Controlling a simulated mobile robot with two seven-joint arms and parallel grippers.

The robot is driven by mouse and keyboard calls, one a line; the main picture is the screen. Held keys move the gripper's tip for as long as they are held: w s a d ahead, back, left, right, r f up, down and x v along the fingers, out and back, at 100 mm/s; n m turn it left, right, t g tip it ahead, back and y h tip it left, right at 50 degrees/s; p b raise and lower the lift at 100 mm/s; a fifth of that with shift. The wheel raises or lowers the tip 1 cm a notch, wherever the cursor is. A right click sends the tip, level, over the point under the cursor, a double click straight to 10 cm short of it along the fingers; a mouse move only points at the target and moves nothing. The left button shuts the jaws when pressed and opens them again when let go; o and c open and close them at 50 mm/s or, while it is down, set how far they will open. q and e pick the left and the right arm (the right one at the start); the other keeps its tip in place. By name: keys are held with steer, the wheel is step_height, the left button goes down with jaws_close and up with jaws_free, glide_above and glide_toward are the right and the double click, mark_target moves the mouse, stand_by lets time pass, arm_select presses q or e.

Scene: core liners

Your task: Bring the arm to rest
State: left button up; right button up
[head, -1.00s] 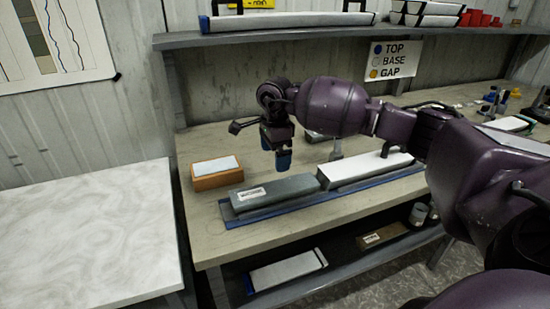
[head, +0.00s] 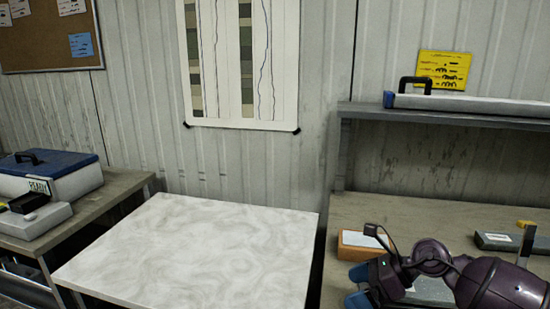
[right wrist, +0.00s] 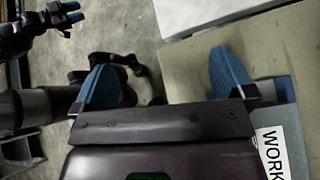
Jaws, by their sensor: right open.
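My right arm (head: 495,285) reaches in from the lower right over the workbench in the head view. Its gripper (head: 358,286), with blue fingertips, is in front of the orange box with a white top (head: 362,241). In the right wrist view the right gripper (right wrist: 167,78) has its blue fingers wide apart with nothing between them. A grey liner (head: 430,288) lies partly hidden behind the arm. A grey surface with a "WORK" label (right wrist: 283,118) shows beside the right finger in the wrist view. My left gripper (right wrist: 71,12) shows small at the wrist view's upper left, its opening unclear.
A white marbled table (head: 190,250) stands clear left of the workbench (head: 390,212). A grey-green block (head: 497,242) lies farther back on the bench. A shelf (head: 440,115) with a long blue-ended case (head: 470,104) is above. A blue-lidded box (head: 50,172) stands far left.

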steer(key=s+a+r+m+t+y, duration=0.3)
steer(key=a+r+m+t+y, duration=0.15)
steer(key=m+t, duration=0.35)
steer(key=s+d+f+m+t+h, duration=0.35)
steer(key=d+m+h, duration=0.35)
steer(key=m, duration=0.8)
steer(key=s+d+f+m+t+h, duration=0.2)
steer(key=s+d+f+m+h, duration=0.25)
steer(key=m+h, duration=0.75)
steer(key=s+d+f+m+g+y, duration=0.1)
steer(key=s+f+m+g, duration=0.25)
steer(key=s, duration=0.35)
steer(key=s+d+f+m+g+y, duration=0.1)
steer(key=s+f+m+g, duration=0.2)
steer(key=s+m+g, duration=0.35)
steer(key=s+d+f+m+g+y, duration=0.1)
steer(key=s+f+m+g, duration=0.15)
steer(key=s, duration=0.55)
steer(key=w+f+t, duration=0.6)
steer(key=f+t, duration=0.2)
steer(key=f, duration=0.2)
steer(key=shift+w+a+f+y, duration=0.15)
steer(key=shift+w+f+y, duration=0.1)
steer(key=shift+w+y, duration=0.1)
